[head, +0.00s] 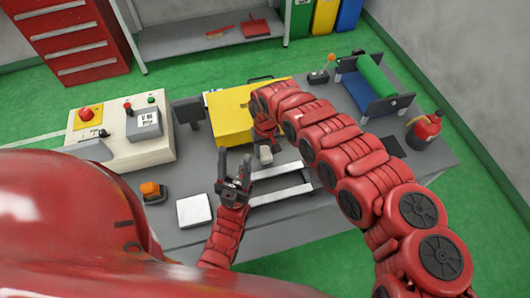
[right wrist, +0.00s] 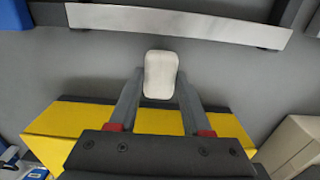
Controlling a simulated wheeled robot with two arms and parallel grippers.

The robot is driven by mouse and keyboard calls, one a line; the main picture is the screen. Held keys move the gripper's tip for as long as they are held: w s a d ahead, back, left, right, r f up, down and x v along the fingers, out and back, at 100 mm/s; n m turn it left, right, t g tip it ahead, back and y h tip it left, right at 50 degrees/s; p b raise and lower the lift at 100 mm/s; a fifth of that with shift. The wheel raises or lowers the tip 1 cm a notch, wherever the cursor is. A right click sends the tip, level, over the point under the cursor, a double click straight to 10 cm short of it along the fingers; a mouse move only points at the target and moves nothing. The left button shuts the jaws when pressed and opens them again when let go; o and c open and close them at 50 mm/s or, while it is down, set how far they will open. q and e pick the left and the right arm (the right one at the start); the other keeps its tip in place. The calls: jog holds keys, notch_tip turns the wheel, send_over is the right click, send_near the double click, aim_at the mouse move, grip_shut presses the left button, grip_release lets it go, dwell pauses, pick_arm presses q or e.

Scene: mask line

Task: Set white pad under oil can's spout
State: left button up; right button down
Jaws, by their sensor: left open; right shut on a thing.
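A small white pad (right wrist: 160,75) with rounded corners is between the fingers of my right gripper (right wrist: 158,92), which is shut on it. In the head view the pad (head: 265,154) shows just in front of the yellow box, above the table. The red oil can (head: 427,132) stands upright at the table's right end, its thin spout pointing left. A dark flat square (head: 392,146) lies to the left of the can. My left gripper (head: 235,167) is open and empty, left of and nearer than the pad.
A yellow box (head: 228,115) stands behind the pad. A metal rail frame (head: 281,196) lies in front. A white square block (head: 194,210) and an orange-topped device (head: 152,191) are at left front. A green roller unit (head: 376,76) stands behind the can. My right arm covers the table's middle right.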

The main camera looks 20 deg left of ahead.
aim_at(266, 153)
jog(key=shift+s+f, duration=0.15)
jog(key=shift+f, duration=1.2)
jog(key=shift+f, duration=0.2)
jog(key=shift+c, duration=1.7)
grip_release()
jog(key=shift+r, duration=0.1)
